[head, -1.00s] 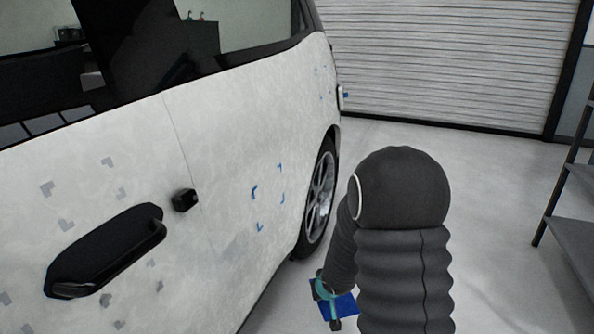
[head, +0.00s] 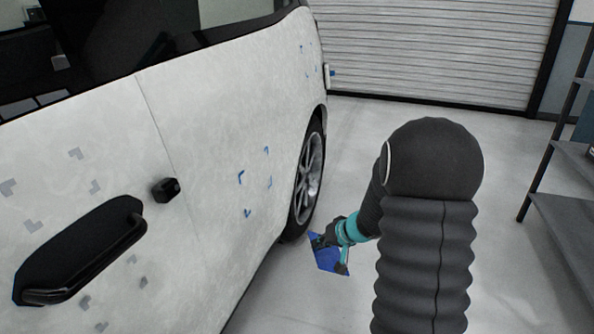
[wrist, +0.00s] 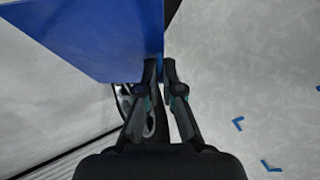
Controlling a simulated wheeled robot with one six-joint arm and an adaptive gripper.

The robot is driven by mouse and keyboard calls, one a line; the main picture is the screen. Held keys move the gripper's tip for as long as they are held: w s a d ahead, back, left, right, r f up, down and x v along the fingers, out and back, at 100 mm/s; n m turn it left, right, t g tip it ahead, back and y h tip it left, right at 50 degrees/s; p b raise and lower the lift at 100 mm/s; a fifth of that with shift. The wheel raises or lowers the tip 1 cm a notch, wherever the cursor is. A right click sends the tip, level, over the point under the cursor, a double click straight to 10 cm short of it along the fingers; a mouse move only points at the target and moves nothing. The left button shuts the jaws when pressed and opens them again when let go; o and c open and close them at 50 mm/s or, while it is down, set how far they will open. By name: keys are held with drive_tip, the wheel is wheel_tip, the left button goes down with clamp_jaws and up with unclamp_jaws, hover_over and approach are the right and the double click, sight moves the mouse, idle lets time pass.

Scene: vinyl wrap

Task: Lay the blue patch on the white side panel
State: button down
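The blue patch (head: 327,258) hangs in the air to the right of the white side panel (head: 205,130), apart from it. My gripper (head: 338,243) is shut on the patch's edge. In the wrist view the patch (wrist: 90,38) fills the upper left, and the fingertips (wrist: 162,75) meet at its right edge. The panel (wrist: 235,60) fills the right of that view. Blue corner marks (head: 241,178) outline a spot on the panel between the door seam and the rear wheel.
The black door handle (head: 85,250) sticks out at the left, with grey corner marks around it. A small black knob (head: 166,189) is near the seam. The rear wheel (head: 307,180) is behind my gripper. A shelf rack (head: 560,200) stands at right. The floor between is clear.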

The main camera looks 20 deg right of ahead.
sight(256, 163)
drive_tip(key=w+a+r+m+t, duration=0.1)
drive_tip(key=w+r+m+t, duration=0.25)
drive_tip(key=r, duration=0.55)
drive_tip(key=w+a+r+m+t, duration=0.2)
drive_tip(key=r+m, duration=0.3)
drive_tip(key=r, duration=0.5)
drive_tip(key=shift+w+a+r+m+t+y+b, duration=0.25)
drive_tip(key=shift+w+a+r+t+y+b, duration=0.4)
drive_tip(key=shift+a, duration=0.8)
drive_tip(key=shift+w+a+r+m+t+y+b, duration=0.2)
drive_tip(key=shift+w+a+r+t+b, duration=0.3)
drive_tip(key=shift+a+b, duration=0.7)
drive_tip(key=shift+w+a+r+m+t+y+b, duration=0.3)
drive_tip(key=shift+w+a+r+t+y+b, duration=0.25)
drive_tip(key=shift+a, duration=1.15)
drive_tip(key=shift+w+f, duration=0.15)
drive_tip(key=shift+w, duration=0.05)
drive_tip(key=shift+s+a+p, duration=0.15)
drive_tip(key=shift+p, duration=0.3)
drive_tip(key=shift+w+a, duration=0.35)
drive_tip(key=shift+a, duration=0.15)
drive_tip(key=shift+p, duration=0.4)
